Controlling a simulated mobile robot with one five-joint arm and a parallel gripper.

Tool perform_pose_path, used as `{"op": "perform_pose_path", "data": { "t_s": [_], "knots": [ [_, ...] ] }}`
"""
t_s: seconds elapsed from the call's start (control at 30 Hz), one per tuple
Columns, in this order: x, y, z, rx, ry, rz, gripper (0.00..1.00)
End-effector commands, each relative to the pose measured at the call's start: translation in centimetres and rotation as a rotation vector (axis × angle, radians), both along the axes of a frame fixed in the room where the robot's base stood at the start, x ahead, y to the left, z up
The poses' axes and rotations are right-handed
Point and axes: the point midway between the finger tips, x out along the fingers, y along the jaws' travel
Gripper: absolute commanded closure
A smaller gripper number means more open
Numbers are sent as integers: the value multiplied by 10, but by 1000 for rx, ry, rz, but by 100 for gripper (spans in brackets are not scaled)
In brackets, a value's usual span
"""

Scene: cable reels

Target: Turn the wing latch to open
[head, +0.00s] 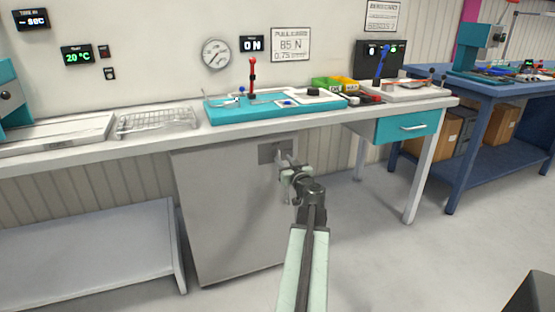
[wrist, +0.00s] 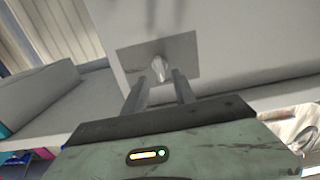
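The wing latch (wrist: 158,66) is a small light-grey knob on a darker square plate (wrist: 160,58). The plate (head: 267,153) sits at the upper right of the grey cabinet door (head: 225,210) under the bench. My gripper (head: 284,160) is in front of the plate and hides most of the latch in the head view. In the wrist view my gripper (wrist: 159,80) has its two fingers apart, one on each side of the latch's near end. I cannot tell whether they touch it. The exact angle of the wing is hard to make out.
The bench top (head: 175,133) runs above the cabinet, with a teal tray (head: 235,115) and a wire rack (head: 155,121) on it. A low grey shelf (head: 90,245) is left of the cabinet. A teal drawer (head: 405,127) is to the right.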

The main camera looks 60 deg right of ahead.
Motion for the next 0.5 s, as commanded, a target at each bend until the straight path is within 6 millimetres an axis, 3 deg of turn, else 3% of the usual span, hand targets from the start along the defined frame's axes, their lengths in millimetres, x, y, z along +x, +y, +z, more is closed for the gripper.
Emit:
{"op": "perform_pose_path", "data": {
  "t_s": [0.2,0.5],
  "knots": [
    [33,-25,0,1,1,2,67],
    [38,-26,0,1,0,3,70]
  ]
}}
